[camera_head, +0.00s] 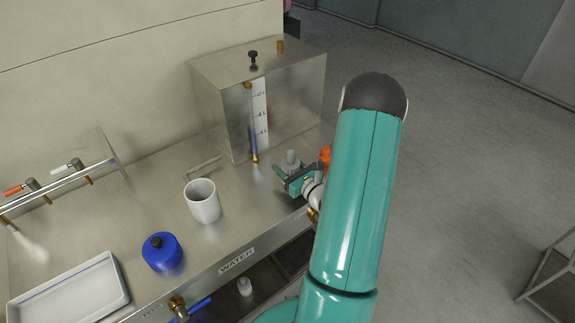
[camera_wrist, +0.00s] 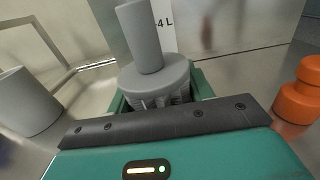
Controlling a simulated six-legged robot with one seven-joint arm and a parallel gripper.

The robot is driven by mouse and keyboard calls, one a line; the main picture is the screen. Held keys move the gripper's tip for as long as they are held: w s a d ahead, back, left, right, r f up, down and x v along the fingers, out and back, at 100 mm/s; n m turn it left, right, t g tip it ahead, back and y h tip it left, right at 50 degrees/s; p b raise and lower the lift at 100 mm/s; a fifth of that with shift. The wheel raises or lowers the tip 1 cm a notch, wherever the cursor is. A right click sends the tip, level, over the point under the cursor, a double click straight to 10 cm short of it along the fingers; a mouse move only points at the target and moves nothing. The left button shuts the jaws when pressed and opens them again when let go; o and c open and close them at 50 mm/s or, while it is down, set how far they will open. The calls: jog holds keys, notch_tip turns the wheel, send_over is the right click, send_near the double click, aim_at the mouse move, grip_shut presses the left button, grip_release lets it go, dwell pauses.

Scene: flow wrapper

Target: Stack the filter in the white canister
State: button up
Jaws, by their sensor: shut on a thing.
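The white canister (camera_head: 203,202) stands upright and open-topped on the metal counter, left of my gripper. In the wrist view its side (camera_wrist: 27,102) shows at the left edge. My gripper (camera_head: 293,177) is shut on the filter (camera_head: 291,160), a grey piece with a wide round cap and a narrower stem pointing up. The filter fills the middle of the wrist view (camera_wrist: 153,75), between the green fingers; its lower part is mostly hidden. My gripper is to the right of the canister and apart from it. I cannot tell whether the filter touches the counter.
A metal tank (camera_head: 215,105) with a level gauge stands behind my gripper. An orange bottle (camera_wrist: 299,94) is close on the right. A blue canister (camera_head: 162,252) and white tray (camera_head: 70,292) are left at the front. Taps (camera_head: 60,180) line the left side.

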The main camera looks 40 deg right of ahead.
jog(key=o, duration=1)
